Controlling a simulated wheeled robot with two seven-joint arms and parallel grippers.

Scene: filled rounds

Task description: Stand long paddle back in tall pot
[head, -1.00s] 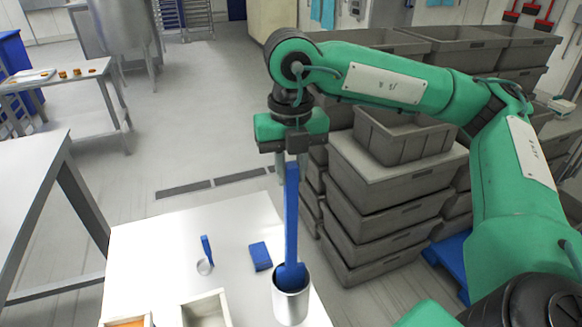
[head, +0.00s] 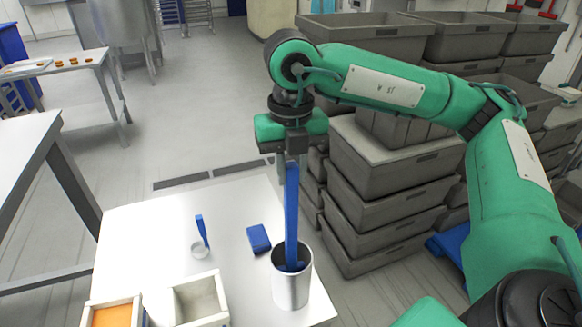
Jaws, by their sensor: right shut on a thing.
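The long blue paddle (head: 291,215) stands upright with its lower end inside the tall metal pot (head: 290,289). The pot's wall and rim hide the paddle's bottom end, so I cannot tell whether it touches the pot's floor. My right gripper (head: 291,162) is above the pot, pointing down, shut on the top of the paddle's handle. My left gripper is not in view.
On the white table (head: 150,238) are a blue block (head: 258,239), a small round dish with a blue-handled tool (head: 201,232), and two open boxes, one with orange contents (head: 112,316). Stacked grey crates (head: 385,205) stand close behind the right arm.

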